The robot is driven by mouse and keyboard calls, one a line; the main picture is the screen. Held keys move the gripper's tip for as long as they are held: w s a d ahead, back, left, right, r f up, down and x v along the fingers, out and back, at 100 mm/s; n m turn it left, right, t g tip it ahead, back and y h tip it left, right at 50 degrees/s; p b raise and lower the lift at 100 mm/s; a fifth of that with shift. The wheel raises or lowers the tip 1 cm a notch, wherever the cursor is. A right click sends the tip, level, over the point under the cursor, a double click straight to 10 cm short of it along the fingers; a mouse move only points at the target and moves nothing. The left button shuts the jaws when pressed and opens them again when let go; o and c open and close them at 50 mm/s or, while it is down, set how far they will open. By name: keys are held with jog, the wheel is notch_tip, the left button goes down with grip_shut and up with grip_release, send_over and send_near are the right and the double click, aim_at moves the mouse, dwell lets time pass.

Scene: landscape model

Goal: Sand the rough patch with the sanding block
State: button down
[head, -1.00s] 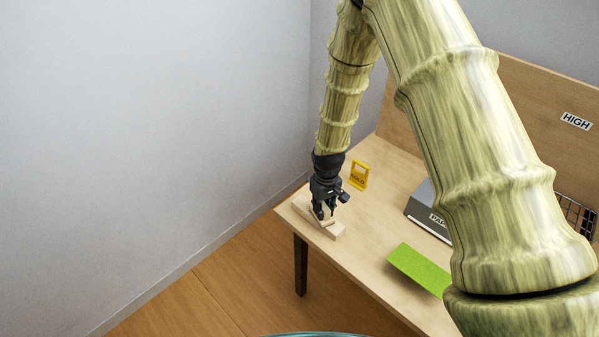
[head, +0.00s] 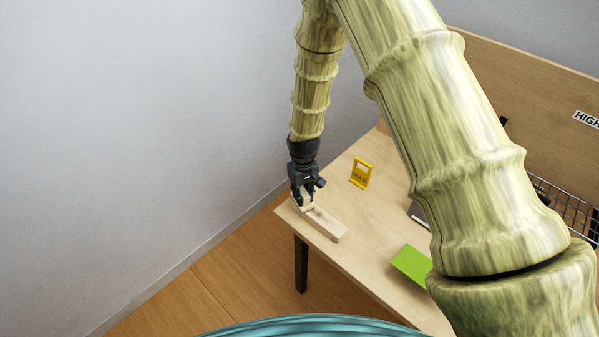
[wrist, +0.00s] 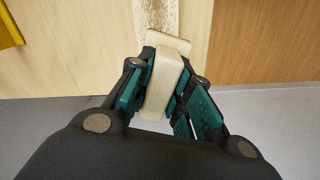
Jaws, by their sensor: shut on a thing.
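A pale wooden board (head: 328,226) lies along the left end of the table. In the wrist view, a brown speckled rough patch (wrist: 160,14) shows on the board, partly hidden by the block. My gripper (head: 304,204) is at the board's far left end. In the wrist view, its teal-padded fingers (wrist: 162,98) are shut on the cream sanding block (wrist: 165,78), one on each side. The block's wider far part (wrist: 170,39) overlaps the near edge of the patch in that view. I cannot tell whether the block touches the board.
A yellow sign (head: 361,173) stands on the table (head: 368,222) behind the board. A green pad (head: 411,264) lies to the right. A wire basket (head: 562,205) stands farther right, and my arm hides part of the table. A wall is close on the left.

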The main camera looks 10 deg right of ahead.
notch_tip(320, 180, up, 5)
jog(key=shift+s+f+p, duration=0.1)
jog(key=shift+f+p, duration=0.1)
jog(key=shift+p, duration=0.9)
jog(key=shift+w+r+p, duration=0.2)
jog(key=shift+r+p, duration=0.45)
jog(key=shift+r, duration=0.3)
jog(key=shift+s+r+p, duration=0.1)
jog(key=shift+r+p, duration=0.35)
jog(key=shift+r, duration=0.5)
